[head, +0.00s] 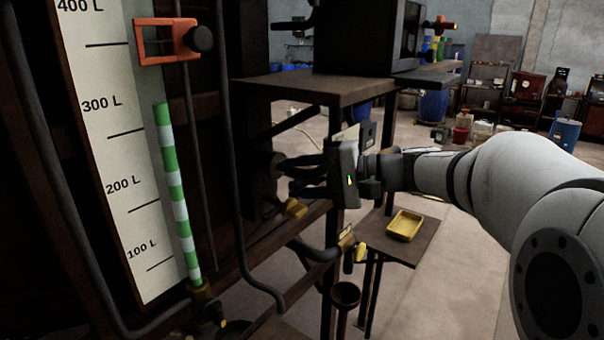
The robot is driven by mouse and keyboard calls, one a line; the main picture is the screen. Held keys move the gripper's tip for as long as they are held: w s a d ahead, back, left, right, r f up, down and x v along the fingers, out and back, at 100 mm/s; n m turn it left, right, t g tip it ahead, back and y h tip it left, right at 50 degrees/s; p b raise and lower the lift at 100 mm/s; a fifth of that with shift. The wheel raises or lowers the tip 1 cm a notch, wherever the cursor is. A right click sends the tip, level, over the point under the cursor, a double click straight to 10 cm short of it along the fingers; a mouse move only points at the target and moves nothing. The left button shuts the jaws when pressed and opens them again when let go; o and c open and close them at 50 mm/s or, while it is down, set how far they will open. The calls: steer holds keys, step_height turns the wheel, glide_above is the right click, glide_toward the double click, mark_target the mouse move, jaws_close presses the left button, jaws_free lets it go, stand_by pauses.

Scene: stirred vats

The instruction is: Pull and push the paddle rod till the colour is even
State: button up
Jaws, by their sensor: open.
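My gripper (284,174) is near the middle of the head view, reaching in from the right and pointing left. Its two dark fingers are apart. A dark rounded part (265,164) shows just left of the fingertips, against the dark frame; I cannot tell whether it belongs to the paddle rod or whether the fingers touch it. No paddle rod can be made out for certain. The inside of a vat and its colour are not visible.
A level board (125,170) with a green-white striped column (172,190) and orange slider (165,42) stands left. A yellow-handled valve (293,208) sits below my gripper. A dark shelf (320,91) lies above. A yellow tray (405,225) rests on a small table (425,247).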

steer(key=shift+a, duration=0.1)
jaws_close()
stand_by(0.4)
